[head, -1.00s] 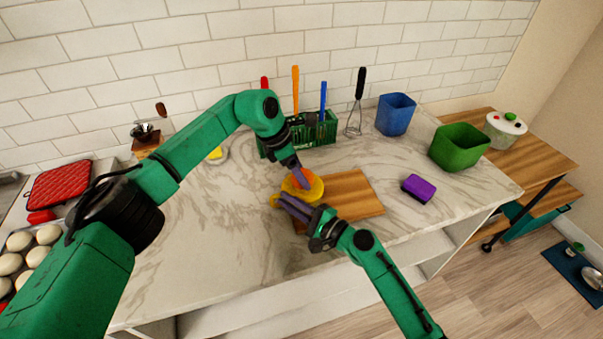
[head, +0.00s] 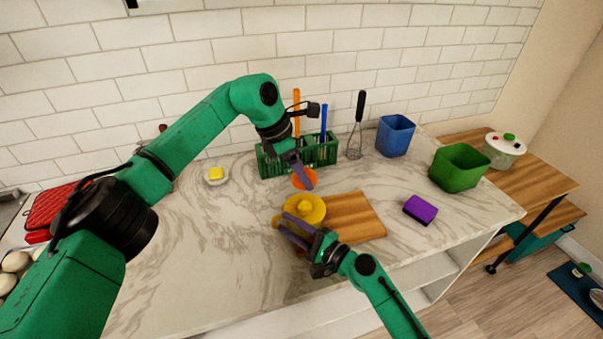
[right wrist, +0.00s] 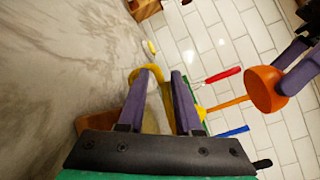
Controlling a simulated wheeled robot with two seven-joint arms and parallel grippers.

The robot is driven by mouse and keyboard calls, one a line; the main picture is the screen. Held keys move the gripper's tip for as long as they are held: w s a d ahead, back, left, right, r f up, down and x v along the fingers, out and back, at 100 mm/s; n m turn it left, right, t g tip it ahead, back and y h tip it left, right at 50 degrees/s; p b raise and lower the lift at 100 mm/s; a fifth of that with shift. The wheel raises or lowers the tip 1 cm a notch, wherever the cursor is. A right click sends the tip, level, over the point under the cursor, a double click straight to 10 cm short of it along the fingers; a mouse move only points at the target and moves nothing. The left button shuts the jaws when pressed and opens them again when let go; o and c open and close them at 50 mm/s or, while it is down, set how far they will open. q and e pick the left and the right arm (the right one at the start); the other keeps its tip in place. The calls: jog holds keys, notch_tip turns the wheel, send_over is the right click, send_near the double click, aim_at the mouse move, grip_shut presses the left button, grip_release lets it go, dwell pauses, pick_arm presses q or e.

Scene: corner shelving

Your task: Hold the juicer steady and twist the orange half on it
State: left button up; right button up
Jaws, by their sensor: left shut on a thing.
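The yellow juicer (head: 312,206) sits by the left end of the wooden board, its cone bare. It partly shows in the right wrist view (right wrist: 166,94). My right gripper (head: 284,226) is low at the juicer's front left, its purple fingers apart around the handle side. Whether both fingers touch the handle is hard to see. My left gripper (head: 304,181) is shut on the orange half (head: 299,180), holding it in the air above and behind the juicer. The orange half (right wrist: 265,90) also shows at the right in the right wrist view.
The wooden board (head: 358,218) lies under and right of the juicer. Behind stands a green utensil rack (head: 318,153) with a whisk (head: 356,135) beside it.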

pick_arm(q)
jog(key=shift+w+f, duration=0.1)
jog(key=shift+w, duration=0.05)
pick_arm(e)
jog(key=shift+o, duration=0.6)
jog(key=shift+w+f, duration=0.15)
pick_arm(q)
jog(key=shift+w+f, duration=0.1)
jog(key=shift+w, duration=0.1)
pick_arm(e)
jog(key=shift+w, duration=0.2)
pick_arm(q)
jog(key=shift+s, duration=0.15)
pick_arm(e)
jog(key=shift+s+d, duration=0.3)
jog(key=shift+d, duration=0.05)
jog(key=v, duration=1.1)
jog(key=shift+s+d, duration=0.1)
jog(key=shift+d, duration=0.05)
